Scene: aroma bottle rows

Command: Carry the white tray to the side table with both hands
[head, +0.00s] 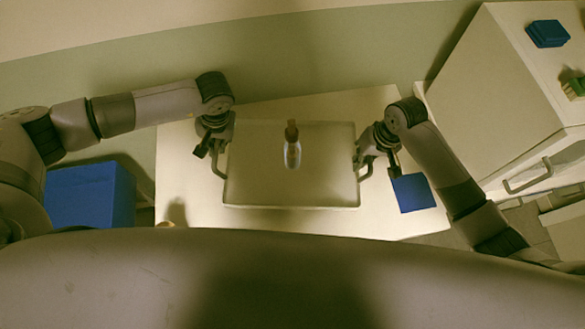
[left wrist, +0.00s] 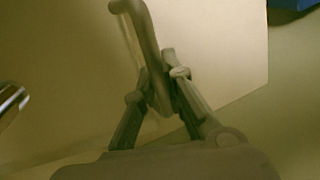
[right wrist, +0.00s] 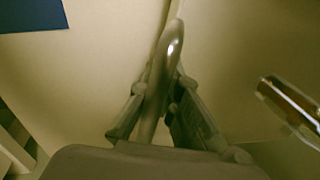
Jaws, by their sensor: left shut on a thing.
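The white tray (head: 260,185) is at the middle of the head view, over a pale table (head: 180,150); I cannot tell whether it rests on it or is slightly raised. A small clear bottle with a brown cap (head: 293,155) stands upright on the tray. My left gripper (head: 214,150) is shut on the tray's left handle (left wrist: 148,40), seen between its fingers in the left wrist view. My right gripper (head: 366,155) is at the right handle, which runs between its fingers in the right wrist view (right wrist: 168,55); whether they press on it is unclear.
A blue box (head: 92,195) stands left of the table. A blue square item (head: 413,193) is on the table's right part. A white cabinet (head: 500,90) at right has a handled drawer and holds a blue item (head: 547,33) and a green item (head: 573,88).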

